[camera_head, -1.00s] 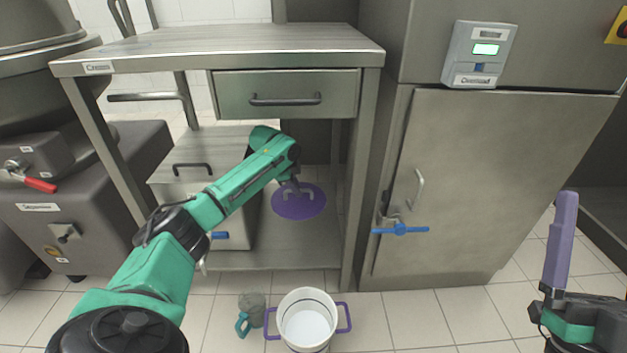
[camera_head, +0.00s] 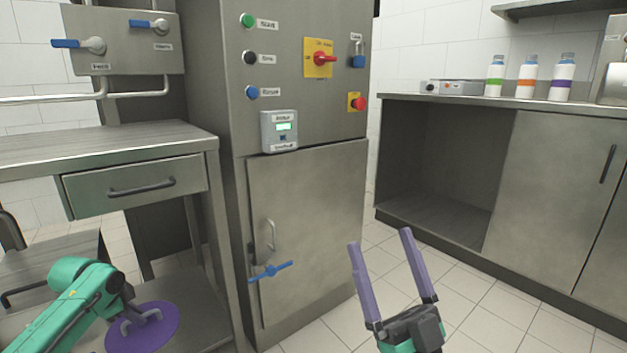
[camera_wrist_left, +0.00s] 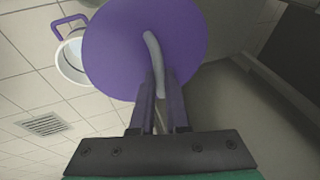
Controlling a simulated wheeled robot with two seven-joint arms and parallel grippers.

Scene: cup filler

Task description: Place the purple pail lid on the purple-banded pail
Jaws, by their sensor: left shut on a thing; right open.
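The flat purple pail lid (camera_head: 168,318) with a grey handle is at the lower left of the head view, over the table's lower shelf. I cannot tell whether it touches the shelf. My left gripper (camera_head: 128,326) is shut on its handle. In the left wrist view the lid (camera_wrist_left: 105,55) fills the upper middle, and the left gripper's fingers (camera_wrist_left: 158,95) are around the handle. The white pail (camera_wrist_left: 70,62) with a purple handle is beyond the lid on the tiled floor, partly hidden by it. My right gripper (camera_head: 380,238) is open and empty.
A steel table (camera_head: 110,148) with a drawer (camera_head: 140,183) stands above the lid. A steel cabinet (camera_head: 315,220) with a blue lever (camera_head: 270,271) is right of it. A counter (camera_head: 550,190) with several bottles stands at the right. Floor tiles between are clear.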

